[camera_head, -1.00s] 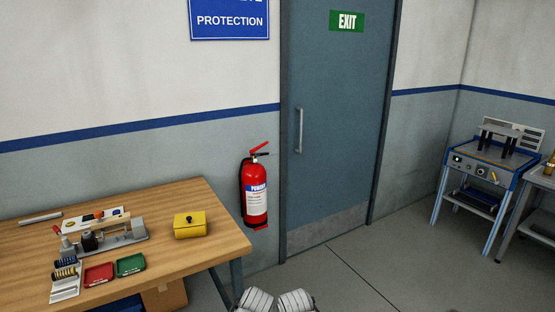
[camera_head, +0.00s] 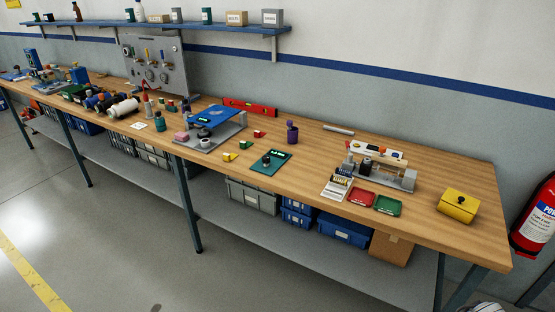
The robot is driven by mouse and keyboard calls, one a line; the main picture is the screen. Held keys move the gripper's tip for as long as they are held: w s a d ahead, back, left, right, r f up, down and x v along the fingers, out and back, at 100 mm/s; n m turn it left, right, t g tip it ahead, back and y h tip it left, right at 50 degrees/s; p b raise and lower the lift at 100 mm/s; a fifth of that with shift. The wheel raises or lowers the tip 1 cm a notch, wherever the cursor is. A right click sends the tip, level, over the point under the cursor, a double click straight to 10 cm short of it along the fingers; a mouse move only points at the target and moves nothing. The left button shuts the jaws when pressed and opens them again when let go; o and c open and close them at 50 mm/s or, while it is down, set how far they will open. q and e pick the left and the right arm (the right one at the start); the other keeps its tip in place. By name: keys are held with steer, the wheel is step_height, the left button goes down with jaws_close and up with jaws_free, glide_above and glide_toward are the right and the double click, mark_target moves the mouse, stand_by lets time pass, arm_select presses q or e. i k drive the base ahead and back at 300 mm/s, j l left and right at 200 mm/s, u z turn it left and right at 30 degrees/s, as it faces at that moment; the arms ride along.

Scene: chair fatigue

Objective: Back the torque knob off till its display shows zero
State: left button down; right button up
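I cannot pick out the torque knob for certain. Neither gripper shows; only a pale part of me is at the bottom right edge.
The long wooden bench (camera_head: 465,172) also holds a small lever fixture (camera_head: 380,170), red and green trays, a yellow box (camera_head: 458,205), a purple cup (camera_head: 292,133) and a red level (camera_head: 250,107). A fire extinguisher (camera_head: 537,218) hangs at the right. Open floor lies at the front left.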

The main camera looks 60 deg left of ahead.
mark_target(266, 160)
steer(key=u, duration=2)
steer(key=i+j+z, duration=0.1)
steer(key=i, duration=0.3)
